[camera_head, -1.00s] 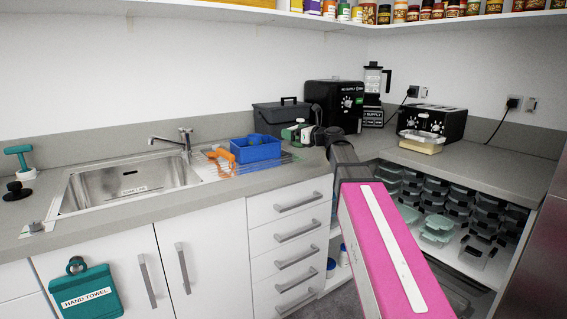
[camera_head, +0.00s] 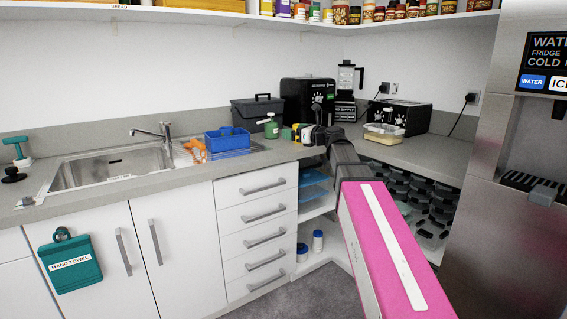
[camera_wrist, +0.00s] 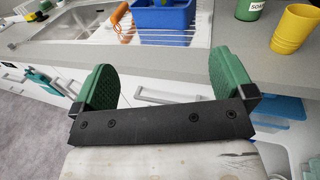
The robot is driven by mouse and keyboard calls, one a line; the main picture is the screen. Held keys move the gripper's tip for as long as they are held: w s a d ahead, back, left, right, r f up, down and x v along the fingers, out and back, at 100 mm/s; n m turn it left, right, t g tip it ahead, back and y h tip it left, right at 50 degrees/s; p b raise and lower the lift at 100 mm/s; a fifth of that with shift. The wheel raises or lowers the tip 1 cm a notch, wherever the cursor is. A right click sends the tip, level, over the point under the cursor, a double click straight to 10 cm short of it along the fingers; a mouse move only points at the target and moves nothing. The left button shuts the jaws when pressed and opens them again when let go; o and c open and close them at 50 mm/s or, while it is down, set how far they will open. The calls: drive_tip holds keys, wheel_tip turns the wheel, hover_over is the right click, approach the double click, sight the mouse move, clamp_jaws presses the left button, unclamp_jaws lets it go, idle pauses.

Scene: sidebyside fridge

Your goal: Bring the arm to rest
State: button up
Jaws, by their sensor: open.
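My gripper (camera_wrist: 168,80) shows in the wrist view with its two green pads wide apart and nothing between them. In the head view my arm reaches forward with a pink link, and its far end is in front of the counter near the yellow cup (camera_head: 287,134). The fingers are small and hard to make out there. In the wrist view the gripper is in front of the counter's front edge, with the drawer fronts beyond the pads.
On the counter (camera_wrist: 215,57) stand a blue tub (camera_head: 228,139), a green soap bottle (camera_head: 271,129) and the yellow cup. A toaster (camera_head: 402,115) and a food container (camera_head: 384,133) are farther right. Open shelves (camera_head: 318,212) lie below. A fridge (camera_head: 475,220) with a dispenser stands at right.

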drive_tip(key=s+d+f+n+g+h, duration=0.1)
drive_tip(key=s+f+n+g+h, duration=0.2)
drive_tip(key=f, duration=0.7)
drive_tip(key=s+d+f+n+g+h, duration=0.1)
drive_tip(key=s+f+n, duration=0.35)
drive_tip(key=f, duration=0.45)
drive_tip(key=s+d+f+n+g+h, duration=0.25)
drive_tip(key=f+n, duration=0.25)
drive_tip(key=f, duration=0.5)
drive_tip(key=s+d+f+n+g+h, duration=0.2)
drive_tip(key=s+d+f+n+h, duration=0.1)
drive_tip(key=s+f+n, duration=0.3)
drive_tip(key=s+d+f+n+g+h, duration=0.2)
drive_tip(key=s+d+f+n+h, duration=0.2)
drive_tip(key=s+f, duration=0.6)
wheel_tip(320, 180, down, 2)
drive_tip(key=shift+s+d+f+n, duration=0.1)
drive_tip(key=shift+s+d+n, duration=0.3)
drive_tip(key=shift+d+n, duration=0.75)
drive_tip(key=shift+a+g, duration=0.15)
drive_tip(key=shift+g, duration=0.1)
